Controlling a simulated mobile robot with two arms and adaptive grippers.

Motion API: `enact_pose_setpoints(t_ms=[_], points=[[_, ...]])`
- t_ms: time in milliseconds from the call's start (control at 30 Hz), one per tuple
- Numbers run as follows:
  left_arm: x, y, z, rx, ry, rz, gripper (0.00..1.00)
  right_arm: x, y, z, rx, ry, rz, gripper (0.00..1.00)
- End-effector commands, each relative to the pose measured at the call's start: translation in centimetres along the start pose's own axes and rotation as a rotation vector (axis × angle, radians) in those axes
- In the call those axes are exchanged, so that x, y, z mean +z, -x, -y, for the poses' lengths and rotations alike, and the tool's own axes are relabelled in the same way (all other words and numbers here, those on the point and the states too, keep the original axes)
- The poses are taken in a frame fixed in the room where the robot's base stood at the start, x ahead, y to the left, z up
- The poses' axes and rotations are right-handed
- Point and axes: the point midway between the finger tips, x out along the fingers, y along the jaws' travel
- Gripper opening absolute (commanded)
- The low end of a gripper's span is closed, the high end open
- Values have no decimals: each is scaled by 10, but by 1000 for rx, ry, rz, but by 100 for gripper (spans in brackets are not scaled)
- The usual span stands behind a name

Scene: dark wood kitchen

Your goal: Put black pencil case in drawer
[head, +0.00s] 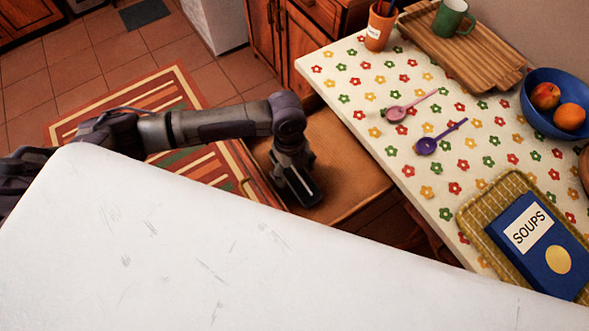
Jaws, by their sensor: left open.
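My left gripper (300,190) points down over a brown wooden surface (345,160) beside the counter. It is open. Its dark fingers are small and partly seen from above, and I cannot make out a separate black pencil case at them or elsewhere. The wooden surface juts out below the counter edge and may be the pulled-out drawer; I cannot tell for sure. My right gripper is not in view.
The flowered countertop (350,85) holds two spoons, a pencil cup (376,30), a wooden tray (455,55), a blue fruit bowl (540,120) and a blue SOUPS book (535,240) on a yellow tray. A striped rug (150,95) lies on the tiles. The lower view is blocked.

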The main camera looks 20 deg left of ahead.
Motion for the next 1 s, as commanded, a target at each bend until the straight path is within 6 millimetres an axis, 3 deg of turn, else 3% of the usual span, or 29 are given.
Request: enact_pose_setpoints(t_ms=[167,400,600,767,1000], points=[[0,22,1,-4,0,1,82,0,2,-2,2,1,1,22],[1,74,1,-5,0,3,82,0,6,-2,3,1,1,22],[0,108,1,-3,0,1,82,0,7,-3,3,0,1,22],[0,120,1,-2,1,0,82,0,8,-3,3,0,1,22],[0,122,0,-1,2,0,82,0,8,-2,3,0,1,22]])
